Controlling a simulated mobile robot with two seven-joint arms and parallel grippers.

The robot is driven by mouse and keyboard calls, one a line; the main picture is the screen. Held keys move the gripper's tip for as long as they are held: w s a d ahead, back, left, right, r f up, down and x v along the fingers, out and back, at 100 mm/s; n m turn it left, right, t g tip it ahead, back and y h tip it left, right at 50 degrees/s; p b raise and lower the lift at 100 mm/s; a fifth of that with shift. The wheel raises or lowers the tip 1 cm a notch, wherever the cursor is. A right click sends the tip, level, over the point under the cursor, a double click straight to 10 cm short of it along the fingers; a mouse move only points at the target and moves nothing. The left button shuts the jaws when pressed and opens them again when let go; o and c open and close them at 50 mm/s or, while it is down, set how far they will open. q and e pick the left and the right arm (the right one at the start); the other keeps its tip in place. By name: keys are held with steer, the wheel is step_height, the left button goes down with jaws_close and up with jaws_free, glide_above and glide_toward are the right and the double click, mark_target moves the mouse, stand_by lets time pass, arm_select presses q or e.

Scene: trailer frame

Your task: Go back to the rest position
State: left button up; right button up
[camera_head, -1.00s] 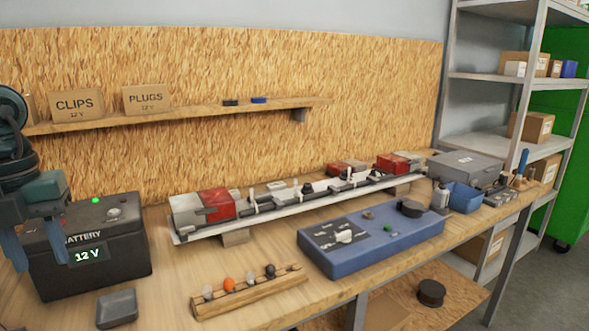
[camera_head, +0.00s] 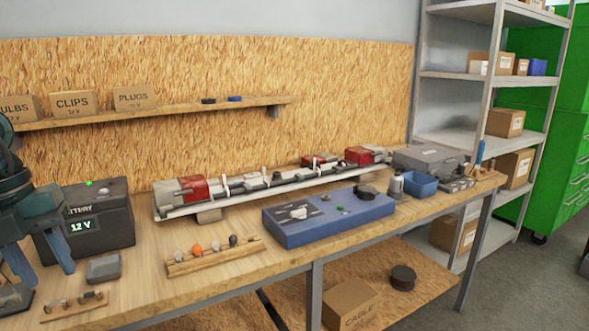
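My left gripper (camera_head: 44,270) is at the left edge of the head view, in front of the black 12 V battery (camera_head: 105,222). Its two blue fingers point down and stand apart, with nothing seen between them. It hides the battery's left part. My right gripper is not in view. The trailer light bar (camera_head: 270,189), with red lamps at both ends, lies along the back of the bench. The blue tester box (camera_head: 330,220) sits in front of it.
A wooden holder with small bulbs (camera_head: 215,260), a grey dish (camera_head: 104,268) and a small rack (camera_head: 75,305) stand near the bench's front edge. A shelf (camera_head: 160,115) carries boxes above. Metal shelving (camera_head: 480,140) stands at right.

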arm_select(q)
steer(key=s+d+f+n+t+h+p, duration=0.15)
steer(key=f+n+t+h, duration=0.25)
steer(key=f+n+t, duration=0.55)
steer(key=d+f+n+t+h, duration=0.3)
steer(key=f+n, duration=0.3)
steer(key=f, duration=0.8)
steer(key=s+d+f+n+g+y, duration=0.1)
steer(key=s+d+f+n+y, duration=0.1)
steer(key=s+d+f+n, duration=0.3)
steer(key=s+d+f+n+g+y, duration=0.1)
steer(key=s+d+f+n+y, duration=0.2)
steer(key=d+f+n, duration=0.4)
steer(key=s+d+p, duration=0.1)
steer(key=d, duration=0.3)
steer(key=shift+s+f, duration=0.25)
steer(key=shift+s, duration=0.15)
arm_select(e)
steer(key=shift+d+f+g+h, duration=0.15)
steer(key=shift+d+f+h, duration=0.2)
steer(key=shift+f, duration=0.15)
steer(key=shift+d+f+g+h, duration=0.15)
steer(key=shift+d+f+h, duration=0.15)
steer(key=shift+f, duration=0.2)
